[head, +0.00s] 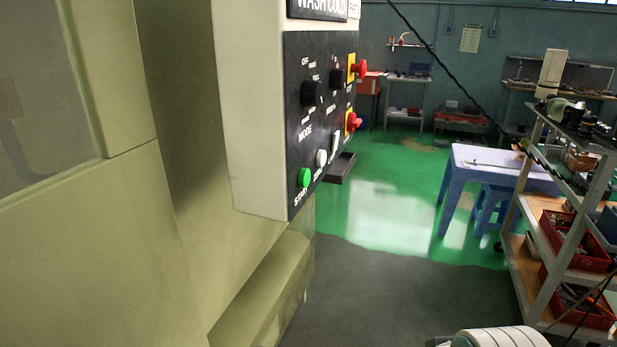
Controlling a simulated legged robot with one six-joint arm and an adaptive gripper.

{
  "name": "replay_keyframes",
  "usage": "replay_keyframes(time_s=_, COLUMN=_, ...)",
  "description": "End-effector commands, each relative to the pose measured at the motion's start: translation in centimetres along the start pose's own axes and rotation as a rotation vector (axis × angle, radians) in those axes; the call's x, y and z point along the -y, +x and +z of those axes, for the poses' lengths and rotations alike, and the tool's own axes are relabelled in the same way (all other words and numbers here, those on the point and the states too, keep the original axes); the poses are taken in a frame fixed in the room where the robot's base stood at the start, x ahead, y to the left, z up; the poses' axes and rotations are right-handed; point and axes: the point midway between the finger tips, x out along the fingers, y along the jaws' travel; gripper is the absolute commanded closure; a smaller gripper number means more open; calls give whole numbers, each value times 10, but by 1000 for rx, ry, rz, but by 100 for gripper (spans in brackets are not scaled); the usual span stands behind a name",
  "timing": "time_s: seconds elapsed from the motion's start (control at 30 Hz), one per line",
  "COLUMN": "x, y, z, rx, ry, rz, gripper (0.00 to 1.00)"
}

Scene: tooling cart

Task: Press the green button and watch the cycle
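The green button (304,177) is a round knob at the lower left of a dark control panel (297,125), with lettering beside it that reads like START. The panel is on the side of a pale box (250,110) that hangs beside a large olive-beige machine (90,230). A white button (321,158) sits just right of the green one. My gripper cannot be made out in the head view, and nothing touches the green button.
Black knobs (312,93) and red knobs (358,69) share the panel. A small dark tray (340,168) juts out beside it. At right are a blue table (487,160) and a loaded shelf cart (563,262). The floor (400,285) between machine and cart is clear.

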Motion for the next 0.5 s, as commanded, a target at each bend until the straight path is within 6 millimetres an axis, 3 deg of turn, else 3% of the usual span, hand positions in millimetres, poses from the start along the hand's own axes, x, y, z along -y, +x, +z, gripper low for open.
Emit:
replay_keyframes(time_s=0.27, x=0, y=0, z=0, rx=0, ry=1, rz=0, gripper=8)
replay_keyframes(time_s=0.47, x=0, y=0, z=0, rx=0, ry=1, rz=-1, gripper=93)
replay_keyframes(time_s=0.5, x=0, y=0, z=0, rx=0, ry=1, rz=-1, gripper=100)
